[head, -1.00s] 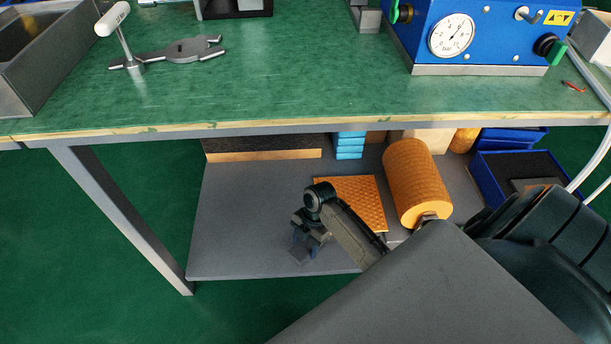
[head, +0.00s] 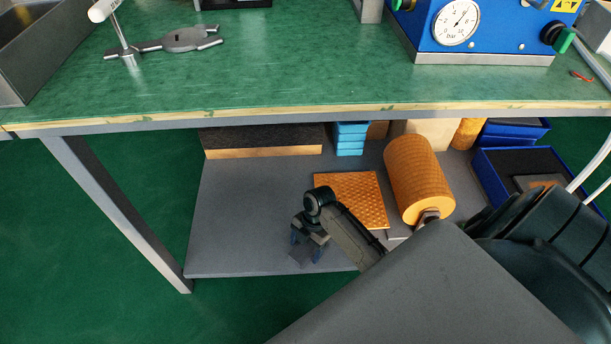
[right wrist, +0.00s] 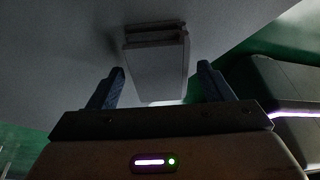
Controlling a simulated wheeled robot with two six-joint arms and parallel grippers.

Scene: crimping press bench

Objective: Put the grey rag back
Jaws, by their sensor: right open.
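My right gripper (head: 306,248) is low over the grey lower shelf under the bench, left of an orange textured mat. It is open, with its two blue fingers spread. A folded-looking grey piece (right wrist: 156,68), which seems to be the grey rag, shows between and beyond the fingers in the right wrist view. No grip on it shows. In the head view a small grey patch (head: 299,259) shows at the fingers, partly hidden by the gripper. I cannot tell whether the fingers touch it. My left gripper is not in view.
The orange mat (head: 350,190) and a large orange roll (head: 417,177) lie right of the gripper. Light blue blocks (head: 350,140) and a blue bin (head: 484,158) are further back. The bench edge (head: 250,122) overhangs the shelf. The shelf's left part (head: 235,215) is clear.

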